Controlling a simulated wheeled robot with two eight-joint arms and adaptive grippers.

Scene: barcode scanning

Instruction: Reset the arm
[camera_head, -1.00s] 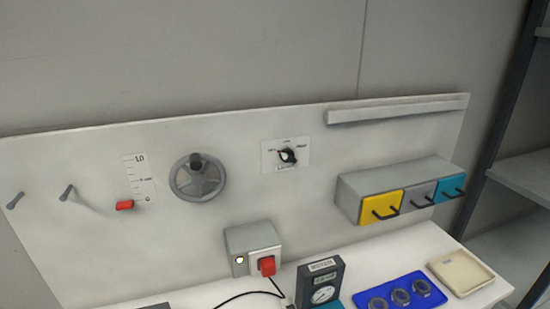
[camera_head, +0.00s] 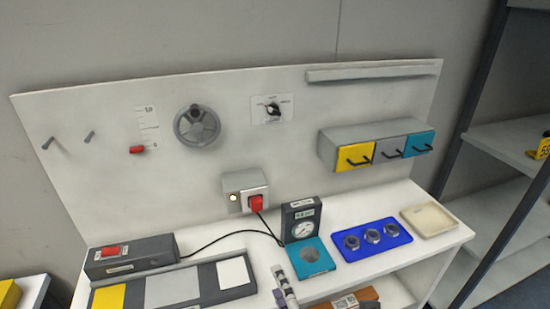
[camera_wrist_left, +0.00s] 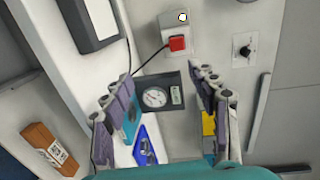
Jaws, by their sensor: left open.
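Part of my left gripper (camera_head: 284,288) shows at the bottom edge of the head view, in front of the bench. In the left wrist view both fingers (camera_wrist_left: 160,80) are spread wide with nothing between them. Beyond the fingers, a dark gauge box (camera_wrist_left: 172,88) shows in the gap, apart from them. The same gauge box (camera_head: 301,208) stands on the bench in the head view, behind the teal pad (camera_head: 312,270). My right gripper is in neither view.
A blue tray (camera_head: 345,256) with 3 round parts and a beige tray (camera_head: 451,222) lie at right. A switch box (camera_head: 128,247) stands left. Drawers (camera_head: 355,157) and a handwheel (camera_head: 197,127) are on the back panel. A brown labelled box (camera_wrist_left: 43,146) lies lower down.

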